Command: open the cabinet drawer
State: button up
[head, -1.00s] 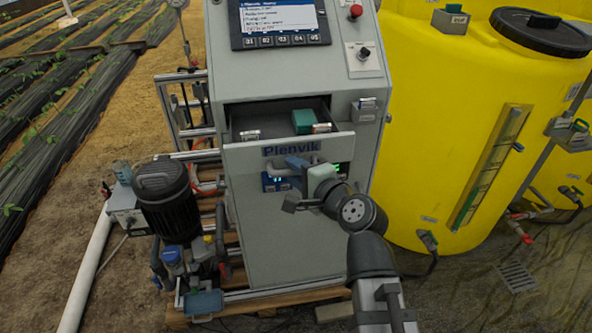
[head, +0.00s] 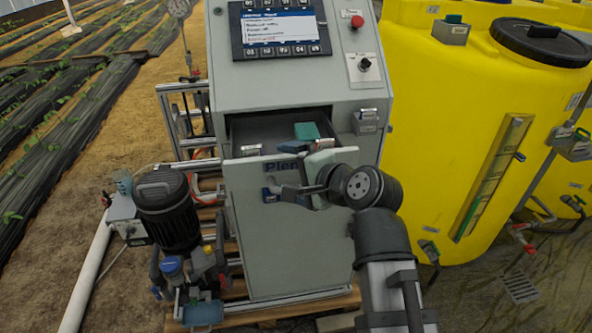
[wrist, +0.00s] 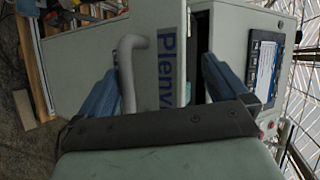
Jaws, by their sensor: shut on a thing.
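The cabinet drawer (head: 238,178) is open, its grey front standing out from the grey cabinet (head: 285,255). A green block (head: 307,131) lies inside. My gripper (head: 288,190) is in front of the drawer front, shut on the drawer handle. In the wrist view, the bent grey handle (wrist: 128,58) lies beside the left blue finger, between my gripper's fingers (wrist: 160,68). The right finger is by the dark gap at the drawer's top edge. The blue drawer lettering also shows between the fingers. My wrist hides part of the drawer front in the head view; the exact finger contact is unclear.
A control screen (head: 280,33) and red button (head: 357,21) are above the drawer. A black pump motor (head: 168,208) stands left, a large yellow tank (head: 450,120) right. A small grey box (head: 365,122) juts out beside the drawer opening.

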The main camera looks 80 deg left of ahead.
notch_tip(320, 180, up, 6)
jog(key=a+m+y, duration=0.1)
jog(key=a+y, duration=0.1)
jog(key=y, duration=0.1)
jog(key=shift+w+a+r, duration=0.2)
jog(key=shift+w+r, duration=0.05)
jog(key=shift+w, duration=0.2)
jog(key=f+h, duration=0.1)
jog(key=s+d+f+h, duration=0.1)
jog(key=f, duration=0.1)
jog(key=d+f+n+h, duration=0.1)
jog(key=f, duration=0.1)
jog(key=shift+s+d, duration=0.15)
jog(key=shift+s, duration=0.15)
jog(key=shift+d, duration=0.2)
